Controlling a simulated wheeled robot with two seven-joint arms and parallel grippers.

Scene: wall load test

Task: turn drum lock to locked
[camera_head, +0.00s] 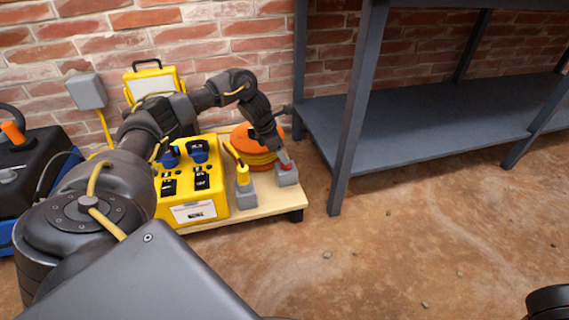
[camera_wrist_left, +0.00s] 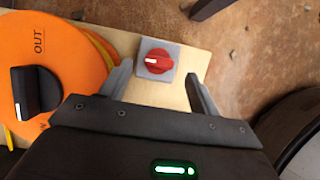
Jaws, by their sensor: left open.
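A red knob (camera_head: 286,166) sits on a small grey box at the front right of a wooden board, beside an orange cable drum (camera_head: 262,140). In the left wrist view the red knob (camera_wrist_left: 158,61) lies between my finger lines, its white mark toward the picture's left. I cannot read any label on it. My left gripper (camera_head: 284,156) is open, above the knob with a finger on either side; contact cannot be told. The drum (camera_wrist_left: 75,50) shows the word OUT and a black knob (camera_wrist_left: 36,92) with a white mark. My right gripper is not in view.
A yellow box (camera_head: 195,190) with blue sockets and black switches stands left of the drum. A grey box with a yellow lever (camera_head: 243,175) stands between them. A grey shelf (camera_head: 430,130) is at the right. The brick wall is behind; the floor in front is mostly clear.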

